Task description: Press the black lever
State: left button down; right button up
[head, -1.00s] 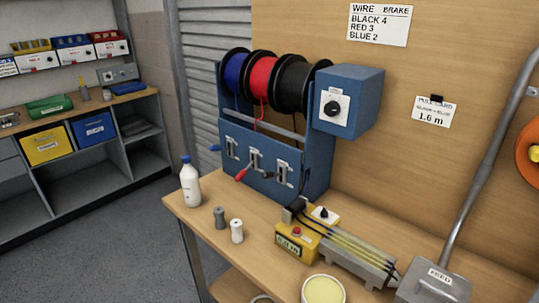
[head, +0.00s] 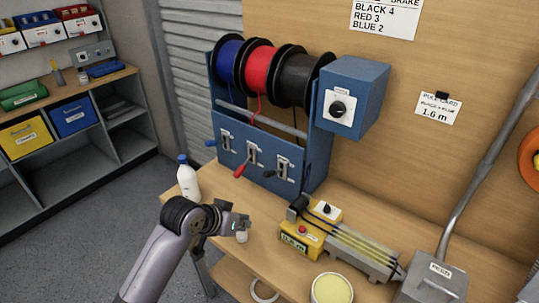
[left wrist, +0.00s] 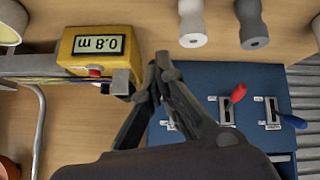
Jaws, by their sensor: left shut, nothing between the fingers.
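The black lever (head: 269,174) is on the front of the blue wire rack (head: 228,168), right of the red lever (head: 240,170) and the blue lever (head: 211,143). My left gripper (head: 243,226) is shut and empty over the bench in front of the rack, apart from the black lever in the head view. In the left wrist view my fingers (left wrist: 158,72) are together, and the red lever (left wrist: 238,93) and blue lever (left wrist: 294,121) show to their right. The black lever is not clearly seen there; my gripper covers that area. My right gripper is not in view.
A yellow meter box (head: 308,232) with cables stands right of my gripper. A white bottle (head: 188,181) stands left, and a small white piece (head: 242,237) is partly behind my gripper. A round yellow-filled tub (head: 331,289) is at the front.

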pick_arm(q)
jog(key=w+r, duration=0.6)
jog(key=r, duration=0.3)
jog(key=w+d+r+t+h, duration=0.1)
jog(key=w+r, duration=0.4)
jog(key=r, duration=0.3)
jog(key=shift+w+d+r+m+h, duration=0.25)
jog(key=shift+w+r+m+h, duration=0.05)
jog(key=shift+w+r, duration=0.1)
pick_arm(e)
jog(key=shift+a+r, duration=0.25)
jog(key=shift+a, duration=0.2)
pick_arm(q)
jog(key=p, duration=0.2)
send_over(274, 172)
jog(key=w+a, duration=0.1)
jog(key=f, duration=0.5)
jog(key=shift+w+a+f, duration=0.15)
jog(key=shift+w+f, duration=0.05)
jog(key=shift+f, duration=0.15)
jog(key=f+p, duration=0.2)
jog(key=f, duration=0.1)
jog(key=shift+s, duration=0.4)
jog(key=shift+s+a+f, duration=0.15)
jog(key=shift+s+f, duration=0.15)
jog(key=shift+f, duration=0.25)
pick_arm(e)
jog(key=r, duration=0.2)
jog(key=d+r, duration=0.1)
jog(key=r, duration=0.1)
